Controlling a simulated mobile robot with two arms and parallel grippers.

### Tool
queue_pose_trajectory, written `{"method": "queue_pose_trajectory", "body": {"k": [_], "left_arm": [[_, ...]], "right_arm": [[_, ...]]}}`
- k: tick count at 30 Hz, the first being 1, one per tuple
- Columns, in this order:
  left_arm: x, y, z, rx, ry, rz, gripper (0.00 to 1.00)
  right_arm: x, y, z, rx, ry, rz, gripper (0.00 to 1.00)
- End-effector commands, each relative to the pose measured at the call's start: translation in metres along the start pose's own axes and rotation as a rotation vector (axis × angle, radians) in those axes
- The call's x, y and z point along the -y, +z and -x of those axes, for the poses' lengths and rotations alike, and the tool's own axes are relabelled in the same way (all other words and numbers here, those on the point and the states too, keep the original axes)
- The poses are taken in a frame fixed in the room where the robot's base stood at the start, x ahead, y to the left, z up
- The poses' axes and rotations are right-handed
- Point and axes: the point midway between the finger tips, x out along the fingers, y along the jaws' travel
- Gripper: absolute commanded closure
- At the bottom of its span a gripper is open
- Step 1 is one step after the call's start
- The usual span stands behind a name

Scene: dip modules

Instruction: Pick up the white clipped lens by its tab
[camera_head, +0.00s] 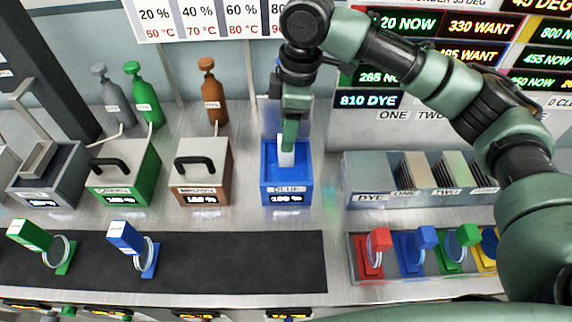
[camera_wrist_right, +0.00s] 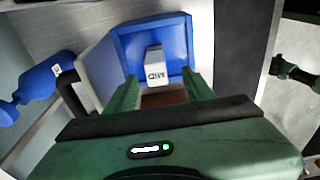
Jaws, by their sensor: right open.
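The white tab (camera_head: 286,156) of the clipped lens stands up inside the blue dye tank (camera_head: 287,196). In the right wrist view the tab (camera_wrist_right: 155,66) carries dark lettering and lies between and just beyond my fingertips. The lens below it is hidden in the tank. My right gripper (camera_head: 289,140) points down over the tank from above. In the right wrist view its two fingers (camera_wrist_right: 160,78) are apart, one on each side of the tab. I cannot tell whether either finger touches it. My left gripper is not in view.
Green (camera_head: 124,175) and brown (camera_head: 201,172) lidded tanks stand left of the blue one. A dark mat (camera_head: 200,275) in front holds green and blue clipped lenses. A tray (camera_head: 355,270) at right holds several coloured lenses. A blue bottle (camera_wrist_right: 40,82) stands beside the tank.

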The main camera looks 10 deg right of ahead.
Motion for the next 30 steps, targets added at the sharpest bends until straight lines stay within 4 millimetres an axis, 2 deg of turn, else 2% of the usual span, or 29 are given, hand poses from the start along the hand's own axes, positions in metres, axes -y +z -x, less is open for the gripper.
{"method": "queue_pose_trajectory", "body": {"k": [3,7,16,17,22,30], "left_arm": [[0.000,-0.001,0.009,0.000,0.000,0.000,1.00],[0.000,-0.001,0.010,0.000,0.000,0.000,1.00],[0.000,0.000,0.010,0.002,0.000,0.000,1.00],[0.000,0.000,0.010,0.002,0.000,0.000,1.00],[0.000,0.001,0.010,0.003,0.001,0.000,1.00],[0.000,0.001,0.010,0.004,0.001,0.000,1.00]], "right_arm": [[-0.004,0.002,-0.017,0.003,-0.003,-0.002,0.47],[-0.004,0.002,-0.034,0.002,-0.002,0.000,0.47],[-0.005,0.002,-0.041,0.001,0.000,0.001,0.47],[-0.005,0.002,-0.041,0.001,0.000,0.001,0.53],[-0.005,0.002,-0.041,0.001,0.000,0.001,1.00],[-0.005,0.002,-0.040,0.001,0.001,0.001,1.00]]}}
